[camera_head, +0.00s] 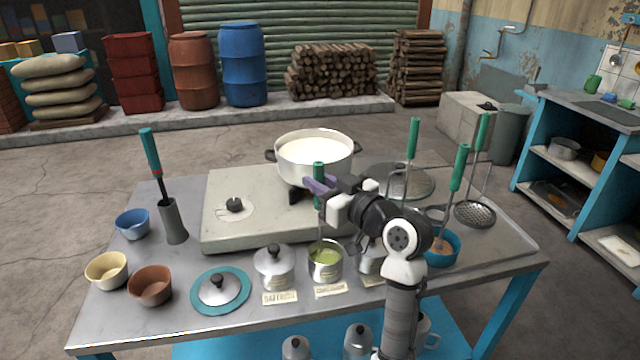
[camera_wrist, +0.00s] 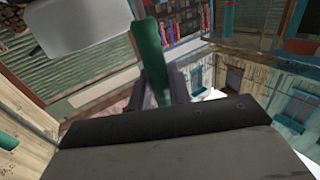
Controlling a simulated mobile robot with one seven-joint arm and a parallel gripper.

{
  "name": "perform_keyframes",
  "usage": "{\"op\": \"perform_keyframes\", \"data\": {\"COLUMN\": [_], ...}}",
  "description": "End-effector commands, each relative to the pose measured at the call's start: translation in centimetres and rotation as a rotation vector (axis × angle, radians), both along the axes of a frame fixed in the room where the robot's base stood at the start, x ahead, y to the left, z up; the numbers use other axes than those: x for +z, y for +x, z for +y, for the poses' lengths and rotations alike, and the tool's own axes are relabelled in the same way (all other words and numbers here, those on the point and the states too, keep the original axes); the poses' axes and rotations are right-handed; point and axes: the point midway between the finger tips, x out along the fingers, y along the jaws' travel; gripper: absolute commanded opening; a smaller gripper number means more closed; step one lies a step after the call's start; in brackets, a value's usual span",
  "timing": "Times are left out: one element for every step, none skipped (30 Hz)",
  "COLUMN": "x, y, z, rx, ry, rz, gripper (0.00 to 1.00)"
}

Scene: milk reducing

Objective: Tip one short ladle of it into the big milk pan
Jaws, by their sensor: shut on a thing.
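The big milk pan (camera_head: 314,160), white with dark side handles, stands on the stove and holds white milk. An open steel tin (camera_head: 325,268) with pale green contents stands in front of the stove, and its label seems to read cardamom. My gripper (camera_head: 318,187) is shut on the green handle of a ladle (camera_head: 318,170), above this tin and in front of the pan. The ladle hangs about upright. Its thin shaft runs down to the tin; its bowl is not visible. The green handle also shows between my fingers in the wrist view (camera_wrist: 150,60).
A lidded tin (camera_head: 273,268) labelled saffron stands left of the open tin; another, right, is partly hidden by my arm. Small bowls (camera_head: 150,285) stand at left. Green-handled skimmers (camera_head: 475,213) and a teal bowl are at right.

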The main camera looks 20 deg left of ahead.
Motion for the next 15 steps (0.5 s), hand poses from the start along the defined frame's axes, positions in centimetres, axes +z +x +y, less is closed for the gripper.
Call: {"op": "perform_keyframes", "data": {"x": [0.7,1.0,1.2,1.4,1.7,1.9,2.1,2.3,2.6,2.8,3.0,3.3,3.5,3.7,4.0], "y": [0.0,0.0,0.0,0.0,0.0,0.0,0.0,0.0,0.0,0.0,0.0,0.0,0.0,0.0,0.0], "z": [0.0,0.0,0.0,0.0,0.0,0.0,0.0,0.0,0.0,0.0,0.0,0.0,0.0,0.0,0.0], "rx": [0.000,0.000,0.000,0.000,0.000,0.000,0.000,0.000,0.000,0.000,0.000,0.000,0.000,0.000,0.000], "ry": [0.000,0.000,0.000,0.000,0.000,0.000,0.000,0.000,0.000,0.000,0.001,0.001,0.001,0.001,0.001], "rz": [-0.002,-0.002,-0.002,-0.002,-0.002,-0.002,-0.002,-0.001,-0.001,-0.001,0.000,0.000,0.000,0.000,0.000], "gripper": [0.00,0.00,0.00,0.00,0.00,0.00,0.00,0.00,0.00,0.00,0.00,0.00,0.00,0.00,0.00]}}
